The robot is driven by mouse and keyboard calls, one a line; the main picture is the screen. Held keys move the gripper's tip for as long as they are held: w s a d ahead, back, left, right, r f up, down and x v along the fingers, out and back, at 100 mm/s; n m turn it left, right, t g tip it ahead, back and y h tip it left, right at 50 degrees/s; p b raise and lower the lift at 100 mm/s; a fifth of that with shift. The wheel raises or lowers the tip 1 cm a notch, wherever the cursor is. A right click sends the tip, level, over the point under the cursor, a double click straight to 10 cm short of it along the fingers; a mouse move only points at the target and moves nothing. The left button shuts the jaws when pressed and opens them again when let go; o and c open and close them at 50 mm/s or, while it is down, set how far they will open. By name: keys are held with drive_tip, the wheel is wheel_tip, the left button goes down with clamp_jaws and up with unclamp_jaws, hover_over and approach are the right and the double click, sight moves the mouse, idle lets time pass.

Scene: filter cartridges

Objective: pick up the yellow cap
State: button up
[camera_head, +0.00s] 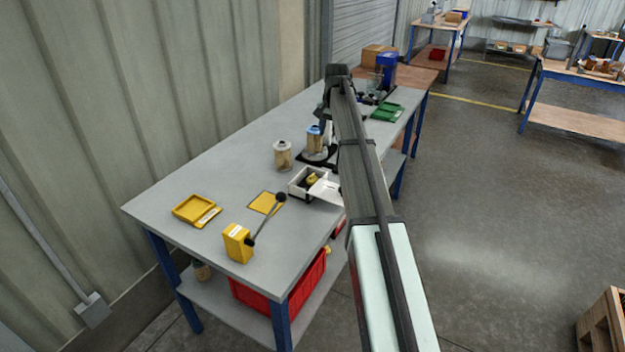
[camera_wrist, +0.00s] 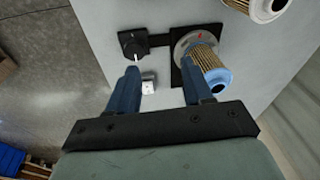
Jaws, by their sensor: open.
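The likeliest yellow cap (camera_head: 313,178) is a small round yellow thing inside a white open box (camera_head: 297,191) on the grey workbench. I cannot make out its shape well, and it is not in the wrist view. My gripper (camera_wrist: 160,68) is open and empty, with its two blue fingers apart. It is above a black fixture (camera_wrist: 158,41) farther along the bench than the white box. In the wrist view, a filter cartridge with a blue end (camera_wrist: 210,72) is near the right finger. In the head view, my arm partly hides the fixture.
A second cartridge (camera_head: 283,156) stands beside the fixture. A green tray (camera_head: 386,112) lies farther back. Bare bench lies at left.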

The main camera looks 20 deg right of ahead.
drive_tip(key=r+m+g, duration=0.1)
drive_tip(key=g, duration=0.1)
hover_over(312, 175)
wheel_tip(312, 175, down, 13)
drive_tip(key=shift+a+f, duration=0.1)
drive_tip(key=shift+f, duration=0.05)
drive_tip(key=c, duration=0.5)
idle(0.4)
wheel_tip(312, 175, up, 9)
drive_tip(key=w+d+r, duration=0.2)
drive_tip(key=w, duration=0.3)
drive_tip(key=w+d+r, duration=0.2)
drive_tip(key=w+r, duration=0.1)
drive_tip(key=w, duration=0.3)
drive_tip(key=w+d+r, duration=0.2)
drive_tip(key=w, duration=0.4)
drive_tip(key=shift+w+r, duration=0.2)
drive_tip(key=shift+r, duration=0.1)
drive_tip(key=shift+f, duration=0.1)
